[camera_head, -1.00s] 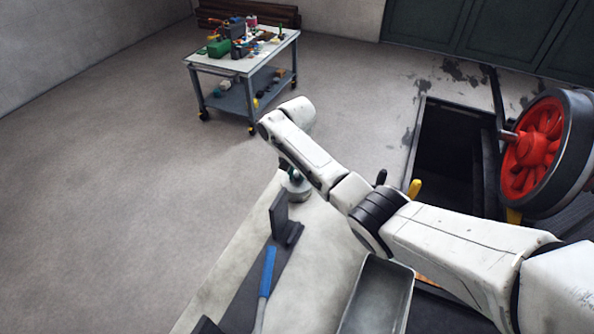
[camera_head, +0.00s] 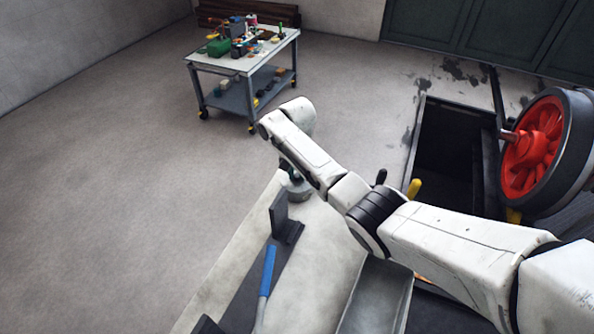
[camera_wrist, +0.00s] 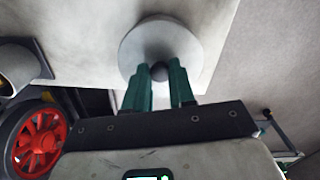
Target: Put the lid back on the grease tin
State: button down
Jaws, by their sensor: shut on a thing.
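A round grey lid (camera_wrist: 150,48) with a dark knob (camera_wrist: 160,72) shows in the wrist view. My gripper (camera_wrist: 160,76) has its green fingers on either side of the knob and is shut on it. In the head view, my gripper (camera_head: 294,175) points down at the far end of the pale bench top, partly hidden by my arm. A grey cylindrical shape, the grease tin (camera_head: 298,192), shows just under the fingers. The lid covers the view down into the tin, and I cannot tell whether the lid rests on its rim or is slightly above.
A dark angled bracket (camera_head: 280,217) stands close in front of the tin. A blue-handled tool (camera_head: 267,270) and a grey metal tray (camera_head: 375,300) lie nearer. A red wheel (camera_head: 532,150) stands right, by a dark floor pit (camera_head: 445,140). A cluttered cart (camera_head: 240,70) stands beyond.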

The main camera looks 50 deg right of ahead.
dwell(0.4)
jog(key=c, duration=0.9)
grip_release()
jog(key=shift+o, duration=0.6)
jog(key=o, duration=0.4)
jog(key=shift+r+p, duration=1.95)
jog(key=shift+r, duration=1.5)
